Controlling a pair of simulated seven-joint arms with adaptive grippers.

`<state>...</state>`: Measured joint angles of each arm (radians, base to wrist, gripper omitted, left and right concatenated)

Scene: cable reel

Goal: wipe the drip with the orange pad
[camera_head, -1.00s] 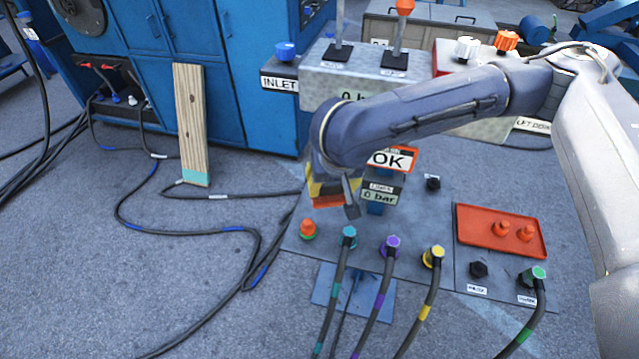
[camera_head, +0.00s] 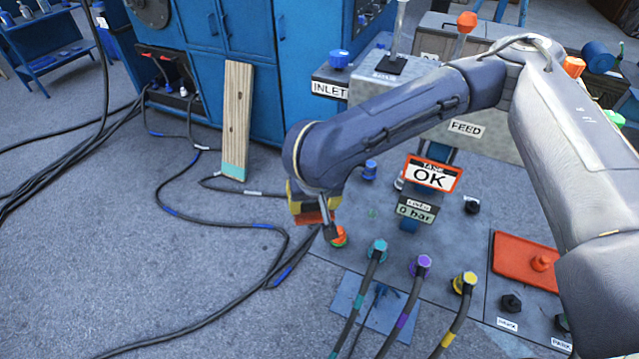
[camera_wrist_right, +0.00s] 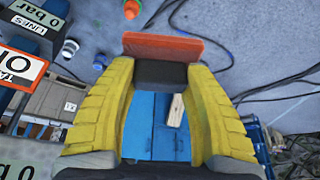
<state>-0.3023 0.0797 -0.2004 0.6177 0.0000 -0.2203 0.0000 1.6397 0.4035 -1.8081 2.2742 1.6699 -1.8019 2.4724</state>
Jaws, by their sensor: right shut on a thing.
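My right gripper (camera_head: 308,203) has yellow fingers and is shut on the orange pad (camera_head: 312,217). It is at the left edge of the grey panel, just up and left of an orange-and-green cap (camera_head: 338,238). In the right wrist view the fingers (camera_wrist_right: 160,74) clasp the dark grip of the orange pad (camera_wrist_right: 162,47). The pad looks held above the surface; contact cannot be told. My left gripper is not in view.
Teal (camera_head: 377,250), purple (camera_head: 420,265) and yellow (camera_head: 465,283) hose plugs stand along the panel's front. A blue knob (camera_head: 370,170) and an OK sign (camera_head: 432,176) stand behind. A red tray (camera_head: 520,262) is at the right. A wooden plank (camera_head: 236,120) leans on the blue cabinet.

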